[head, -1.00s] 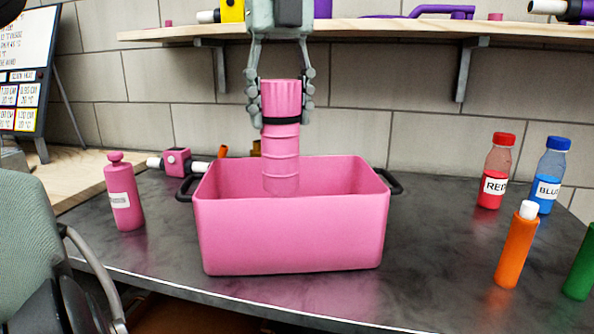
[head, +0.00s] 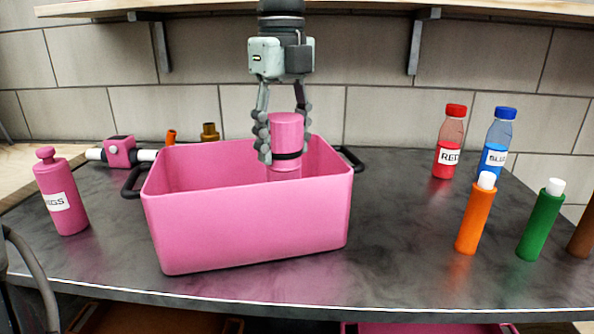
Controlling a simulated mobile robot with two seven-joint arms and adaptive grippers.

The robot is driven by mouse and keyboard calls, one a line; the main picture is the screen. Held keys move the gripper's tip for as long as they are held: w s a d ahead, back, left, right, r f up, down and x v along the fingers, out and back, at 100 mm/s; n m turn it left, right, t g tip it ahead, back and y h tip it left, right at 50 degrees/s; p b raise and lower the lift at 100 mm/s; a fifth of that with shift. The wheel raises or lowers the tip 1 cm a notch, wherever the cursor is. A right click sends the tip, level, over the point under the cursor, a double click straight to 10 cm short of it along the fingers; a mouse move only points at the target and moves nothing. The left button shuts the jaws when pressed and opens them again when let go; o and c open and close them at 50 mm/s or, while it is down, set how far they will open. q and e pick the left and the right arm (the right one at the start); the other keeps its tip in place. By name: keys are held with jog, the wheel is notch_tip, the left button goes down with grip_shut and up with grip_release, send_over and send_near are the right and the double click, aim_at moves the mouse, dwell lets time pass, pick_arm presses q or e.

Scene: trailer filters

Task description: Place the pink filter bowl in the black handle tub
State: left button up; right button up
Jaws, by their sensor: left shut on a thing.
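The pink filter bowl (head: 286,128) is an upright pink cylinder with a black band. My left gripper (head: 283,152) points down and is shut on its upper part, one finger on each side. The pink tub with black handles (head: 245,222) stands on the dark counter. The filter bowl's lower part is down inside the tub, near its back right. The front wall hides the tub floor, so I cannot tell whether the bowl touches it. My right gripper is not in view.
A pink bottle (head: 61,195) and a pink valve piece (head: 120,152) stand left of the tub. Red (head: 447,150) and blue (head: 496,145) bottles, an orange bottle (head: 474,218) and a green bottle (head: 541,223) stand right. A shelf (head: 330,9) hangs above. The counter just right of the tub is clear.

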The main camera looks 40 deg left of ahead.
pick_arm(q)
jog(key=d+f, duration=0.1)
jog(key=w+d, duration=0.1)
jog(key=shift+w+d+f, duration=0.15)
jog(key=shift+d+f, duration=0.2)
jog(key=shift+f, duration=0.05)
notch_tip(320, 180, down, 4)
jog(key=shift+r, duration=0.1)
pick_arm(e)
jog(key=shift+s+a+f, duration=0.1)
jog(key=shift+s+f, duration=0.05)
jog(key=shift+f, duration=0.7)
